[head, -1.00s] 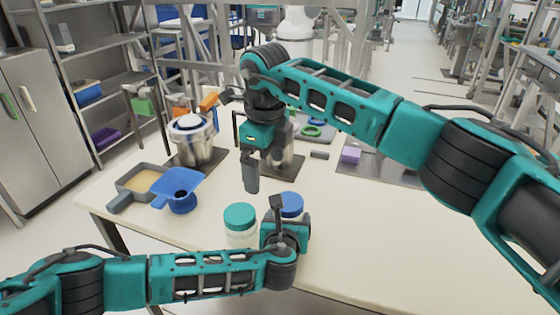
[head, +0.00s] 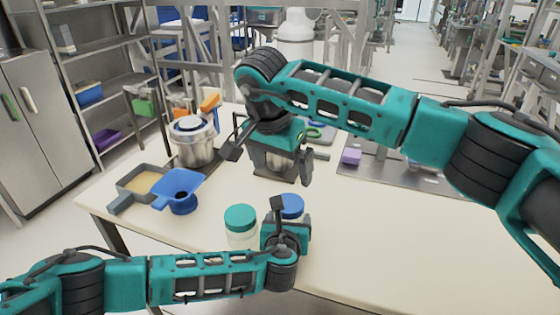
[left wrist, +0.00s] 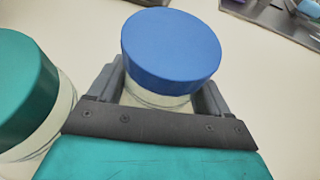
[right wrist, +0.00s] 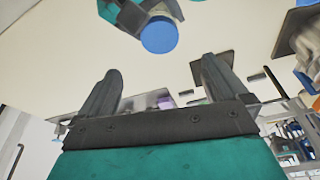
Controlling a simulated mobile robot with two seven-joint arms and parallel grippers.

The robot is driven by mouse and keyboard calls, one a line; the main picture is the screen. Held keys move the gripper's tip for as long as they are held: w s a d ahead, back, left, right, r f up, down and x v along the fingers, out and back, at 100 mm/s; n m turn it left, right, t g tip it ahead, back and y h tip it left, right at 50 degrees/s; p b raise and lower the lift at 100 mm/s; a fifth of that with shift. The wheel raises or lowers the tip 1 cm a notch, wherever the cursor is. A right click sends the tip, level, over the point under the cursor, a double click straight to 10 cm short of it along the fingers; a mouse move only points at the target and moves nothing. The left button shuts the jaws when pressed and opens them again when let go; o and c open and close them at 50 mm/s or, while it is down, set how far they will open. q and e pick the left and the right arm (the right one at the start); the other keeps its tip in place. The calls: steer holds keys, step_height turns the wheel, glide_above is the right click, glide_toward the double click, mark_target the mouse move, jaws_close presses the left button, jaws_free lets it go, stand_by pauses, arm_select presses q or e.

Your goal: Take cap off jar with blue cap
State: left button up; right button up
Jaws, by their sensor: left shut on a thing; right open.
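The jar with the blue cap (head: 291,205) stands on the table, and the cap is on it. In the left wrist view the blue cap (left wrist: 171,48) sits above my left gripper (left wrist: 160,100), whose fingers are shut on the clear jar body below the cap. The blue cap also shows in the right wrist view (right wrist: 159,35). My right gripper (head: 268,166) is in the air, behind and above the jar, apart from it. Its two fingers (right wrist: 158,88) are spread and empty.
A jar with a teal cap (head: 240,218) stands just left of the blue-capped jar. The table's right part (head: 420,225) is mostly clear.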

mark_target(289, 202)
steer(key=x, duration=1.1)
steer(key=shift+f, duration=0.1)
steer(key=shift+c, duration=0.3)
steer(key=c, duration=1.2)
steer(key=shift+r, duration=1.1)
steer(key=shift+r, duration=0.15)
steer(key=shift+r, duration=1.9)
arm_select(q)
steer(key=o, duration=1.4)
